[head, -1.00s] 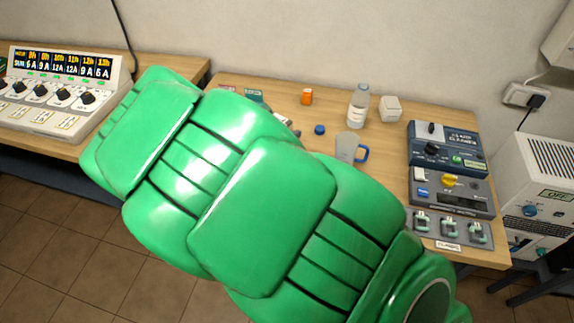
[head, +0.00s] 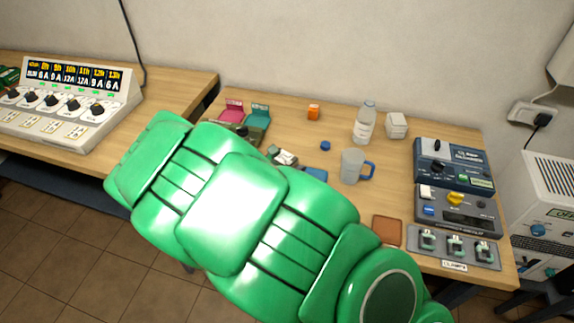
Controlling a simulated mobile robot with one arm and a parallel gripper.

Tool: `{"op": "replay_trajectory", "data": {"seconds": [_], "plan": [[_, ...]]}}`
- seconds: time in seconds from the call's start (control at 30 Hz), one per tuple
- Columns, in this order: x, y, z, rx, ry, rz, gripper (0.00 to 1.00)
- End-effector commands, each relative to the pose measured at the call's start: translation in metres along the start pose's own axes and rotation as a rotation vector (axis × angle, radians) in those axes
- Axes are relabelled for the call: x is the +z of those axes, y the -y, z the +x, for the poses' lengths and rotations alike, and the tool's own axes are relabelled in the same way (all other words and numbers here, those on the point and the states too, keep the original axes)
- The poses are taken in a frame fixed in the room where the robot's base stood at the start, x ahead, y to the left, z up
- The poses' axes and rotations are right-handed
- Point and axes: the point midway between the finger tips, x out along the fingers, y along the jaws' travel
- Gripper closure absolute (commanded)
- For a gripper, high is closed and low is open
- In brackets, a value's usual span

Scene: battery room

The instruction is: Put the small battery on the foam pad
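I cannot make out for certain which thing is the small battery. A small orange block (head: 313,112) stands at the back of the table, and a greenish-white item (head: 283,156) lies beside my arm. The foam pad is not certain either. A flat brown square (head: 387,230) lies near the front right, and a blue flat piece (head: 316,174) is partly hidden by my arm. My green arm crosses the view from lower right to upper left. My gripper cannot be seen.
A mug (head: 352,166), bottle (head: 364,123), white block (head: 396,125) and blue cap (head: 325,146) stand mid-table. Blue-grey devices (head: 455,165) and a clamp rack (head: 455,246) fill the right. Pink (head: 232,111) and teal (head: 259,116) items stand left. A charger (head: 70,105) is on the other table.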

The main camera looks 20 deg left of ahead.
Motion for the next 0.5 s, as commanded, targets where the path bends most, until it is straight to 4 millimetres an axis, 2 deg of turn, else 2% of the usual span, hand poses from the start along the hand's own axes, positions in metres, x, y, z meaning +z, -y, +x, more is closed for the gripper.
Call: {"op": "replay_trajectory", "data": {"seconds": [0.47, 0.5], "plan": [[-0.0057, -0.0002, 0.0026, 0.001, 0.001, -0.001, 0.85], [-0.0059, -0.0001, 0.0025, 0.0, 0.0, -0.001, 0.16]]}}
